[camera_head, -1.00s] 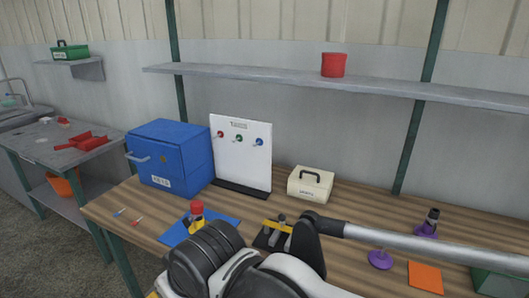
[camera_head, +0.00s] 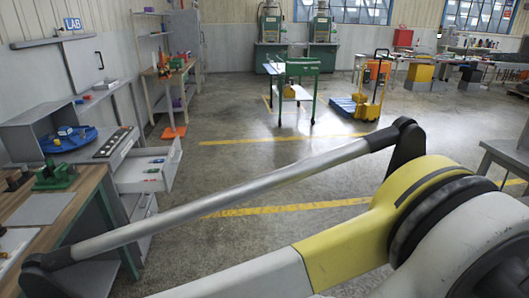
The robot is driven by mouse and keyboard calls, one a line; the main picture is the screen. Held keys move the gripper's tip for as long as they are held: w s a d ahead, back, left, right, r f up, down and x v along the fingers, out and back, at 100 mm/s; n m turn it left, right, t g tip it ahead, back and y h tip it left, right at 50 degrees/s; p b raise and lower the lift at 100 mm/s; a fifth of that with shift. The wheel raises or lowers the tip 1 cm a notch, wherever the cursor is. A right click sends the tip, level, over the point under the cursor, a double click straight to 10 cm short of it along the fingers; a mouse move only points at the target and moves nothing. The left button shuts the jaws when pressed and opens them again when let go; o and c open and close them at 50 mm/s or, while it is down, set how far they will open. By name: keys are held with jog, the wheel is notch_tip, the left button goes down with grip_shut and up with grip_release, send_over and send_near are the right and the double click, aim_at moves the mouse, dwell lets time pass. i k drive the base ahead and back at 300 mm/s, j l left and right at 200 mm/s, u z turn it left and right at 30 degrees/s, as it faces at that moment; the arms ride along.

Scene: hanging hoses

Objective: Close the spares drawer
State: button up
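A white drawer (camera_head: 146,172) stands open at the left, pulled out from a grey cabinet under a counter. Small green, red and blue items lie inside it. I cannot read a label on it, so I cannot tell for sure that it is the spares drawer. My arm crosses the foreground, with a long grey tube running from lower left to upper right in front of the cabinet's lower part. My gripper is not in view.
A wooden bench (camera_head: 60,215) with a green device (camera_head: 55,176) is at the near left. A blue round object (camera_head: 68,138) sits on the grey counter. A green cart (camera_head: 295,85) and yellow pallet jack (camera_head: 372,95) stand farther back. The middle floor is open.

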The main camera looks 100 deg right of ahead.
aim_at(127, 177)
jog(key=k+l+z, duration=0.15)
jog(key=z, duration=0.3)
jog(key=k+l+z, duration=0.25)
jog(key=z, duration=0.15)
jog(key=k+l+z, duration=0.15)
jog(key=z, duration=0.3)
jog(key=k+l+z, duration=0.1)
jog(key=l+z, duration=0.75)
jog(key=k+j, duration=0.05)
